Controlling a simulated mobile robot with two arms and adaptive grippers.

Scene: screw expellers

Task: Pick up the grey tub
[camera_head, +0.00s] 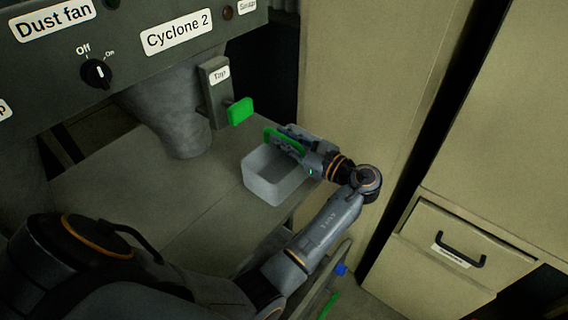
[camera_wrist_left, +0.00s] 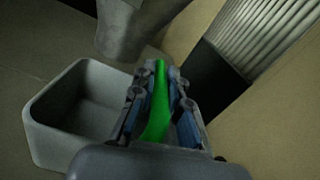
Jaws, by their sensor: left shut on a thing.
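The grey tub (camera_head: 272,182) is an open box at the front right part of the grey ledge. It appears upright, and I cannot tell whether its base touches the ledge. A green handle (camera_head: 284,142) runs along its upper side. My left gripper (camera_head: 287,146) is at this side, shut on the handle. In the left wrist view, the green handle (camera_wrist_left: 158,105) lies between the two fingers of my left gripper (camera_wrist_left: 157,80), and the tub's open inside (camera_wrist_left: 85,105) shows to the left. My right gripper is not in view.
A grey box with a green lever (camera_head: 240,111) stands just behind the tub. A round metal duct (camera_head: 180,115) comes down to the left. Beige cabinets (camera_head: 370,90) rise close on the right, one with a drawer (camera_head: 460,245). The ledge (camera_head: 180,215) left of the tub is clear.

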